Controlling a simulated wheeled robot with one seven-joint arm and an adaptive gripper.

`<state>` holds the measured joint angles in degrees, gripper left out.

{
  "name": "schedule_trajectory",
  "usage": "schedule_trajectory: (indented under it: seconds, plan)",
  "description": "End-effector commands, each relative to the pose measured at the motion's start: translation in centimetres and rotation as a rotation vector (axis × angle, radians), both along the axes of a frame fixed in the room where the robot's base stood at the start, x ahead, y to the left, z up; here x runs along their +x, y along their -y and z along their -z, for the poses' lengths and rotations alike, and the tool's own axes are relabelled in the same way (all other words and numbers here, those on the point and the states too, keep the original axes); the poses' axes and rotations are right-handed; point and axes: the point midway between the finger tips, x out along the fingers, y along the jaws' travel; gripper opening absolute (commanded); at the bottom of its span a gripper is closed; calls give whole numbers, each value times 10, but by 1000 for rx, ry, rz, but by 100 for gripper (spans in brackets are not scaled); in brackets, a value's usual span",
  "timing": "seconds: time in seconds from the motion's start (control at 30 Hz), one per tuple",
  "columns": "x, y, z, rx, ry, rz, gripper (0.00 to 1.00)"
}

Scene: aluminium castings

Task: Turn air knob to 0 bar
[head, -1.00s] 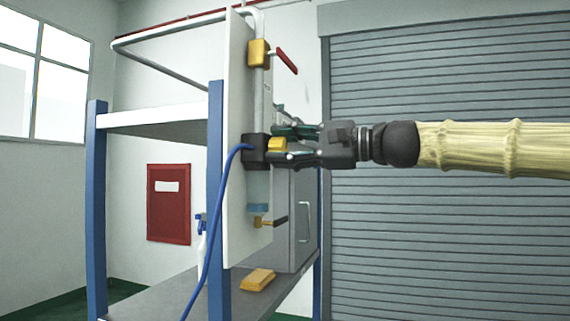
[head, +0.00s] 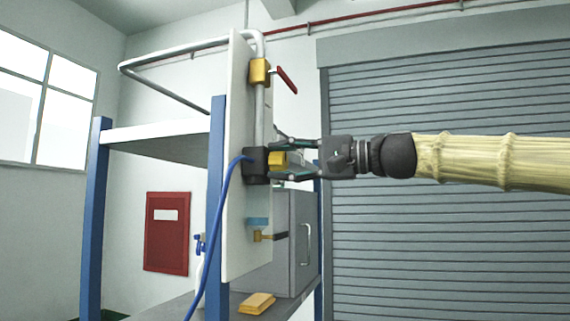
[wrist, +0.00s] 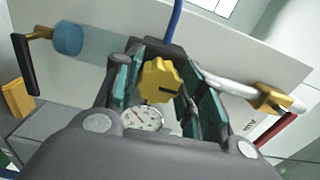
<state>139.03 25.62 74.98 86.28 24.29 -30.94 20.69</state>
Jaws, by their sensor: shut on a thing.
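The yellow air knob (head: 277,160) sticks out of a black regulator block (head: 256,166) on the white upright panel. In the wrist view the lobed knob (wrist: 160,80) has a dark mark on its face. My gripper (head: 284,158) is shut on the knob, one finger above and one below it in the head view. A round white gauge (wrist: 140,118) with a red needle shows below the knob in the wrist view, partly covered by my gripper. Its numbers are too small to read.
A yellow valve with a red lever (head: 287,80) is above the block. A lower valve with a dark handle (head: 272,237) is below. A blue hose (head: 222,205) hangs from the block. A grey cabinet (head: 292,240) and a yellow block (head: 257,303) are on the lower shelf.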

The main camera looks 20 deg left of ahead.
Motion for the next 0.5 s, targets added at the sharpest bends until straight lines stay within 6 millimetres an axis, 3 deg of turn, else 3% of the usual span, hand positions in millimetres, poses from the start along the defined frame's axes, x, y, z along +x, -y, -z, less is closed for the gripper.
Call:
schedule_trajectory:
  seconds: [0.23, 0.27, 0.33, 0.5]
  plan:
    - [0, 0, 0, 0, 1, 0, 16]
    - [0, 0, 0, 0, 1, 0, 46]
    - [0, 0, 0, 0, 1, 0, 58]
    - [0, 0, 0, 0, 0, 0, 59]
